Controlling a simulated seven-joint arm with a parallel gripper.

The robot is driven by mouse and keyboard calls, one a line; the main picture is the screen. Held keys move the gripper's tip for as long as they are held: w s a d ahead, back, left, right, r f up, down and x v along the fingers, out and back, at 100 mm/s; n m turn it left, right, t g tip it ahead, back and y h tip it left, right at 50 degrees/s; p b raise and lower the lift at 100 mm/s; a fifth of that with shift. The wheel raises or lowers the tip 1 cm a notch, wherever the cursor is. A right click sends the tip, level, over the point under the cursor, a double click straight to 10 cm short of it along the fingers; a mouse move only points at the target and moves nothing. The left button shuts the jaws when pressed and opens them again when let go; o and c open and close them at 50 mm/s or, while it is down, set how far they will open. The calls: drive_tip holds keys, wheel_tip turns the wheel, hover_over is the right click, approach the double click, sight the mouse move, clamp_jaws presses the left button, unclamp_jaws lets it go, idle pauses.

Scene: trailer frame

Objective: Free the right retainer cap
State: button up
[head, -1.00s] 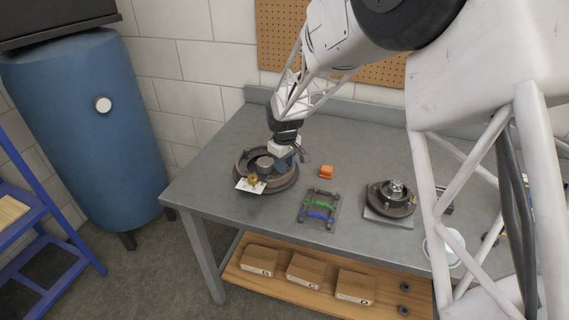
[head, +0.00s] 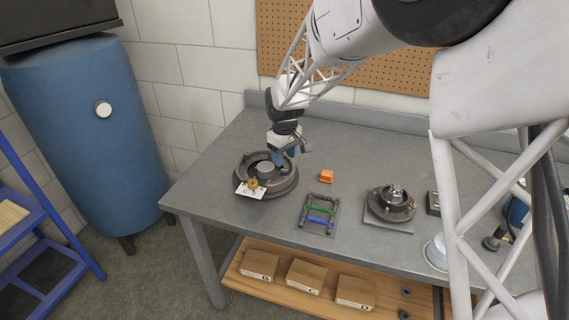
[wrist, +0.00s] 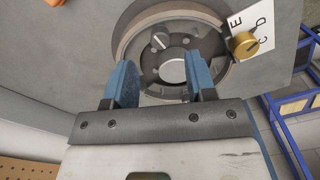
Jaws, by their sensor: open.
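A dark round drum (head: 287,185) with a raised rim and a grey centre hub (head: 265,171) lies on the bench. My gripper (head: 279,163) is open and empty over its back right part. In the wrist view, my gripper's blue fingers (wrist: 162,78) stand apart, with the hub (wrist: 172,68) beyond and between them. A small slotted pale cap (wrist: 160,41) sits inside the drum beyond the hub. I cannot tell which part is the right retainer cap.
An orange block (head: 327,176) and a small frame with green and blue bars (head: 306,222) lie right of the drum. A hub assembly (head: 392,203) rests on a plate further right. The bench (head: 215,195) is clear left of the drum.

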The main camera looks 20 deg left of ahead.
sight(286, 170)
drive_tip(key=shift+r, duration=1.35)
drive_tip(key=shift+d, duration=0.1)
drive_tip(key=shift+d+r, duration=0.15)
drive_tip(key=s+d+r+m, duration=0.2)
drive_tip(key=s+d+r, duration=0.2)
drive_tip(key=d, duration=0.5)
drive_tip(key=s+d+r+m+t, duration=0.1)
drive_tip(key=s+d+r+m, duration=0.1)
drive_tip(key=s+d+r, duration=0.5)
drive_tip(key=s+d+r+m, duration=0.2)
drive_tip(key=d, duration=0.9)
drive_tip(key=s+d+m, duration=0.3)
drive_tip(key=s+d, duration=0.4)
drive_tip(key=s, duration=0.4)
drive_tip(key=s+d+m+t, duration=0.1)
drive_tip(key=s+d+m, duration=0.3)
drive_tip(key=s+d, duration=0.4)
drive_tip(key=s, duration=0.4)
drive_tip(key=shift+d+f+t, duration=0.15)
drive_tip(key=shift+d+t, duration=0.1)
drive_tip(key=shift+t, duration=0.05)
drive_tip(key=shift+o, duration=0.3)
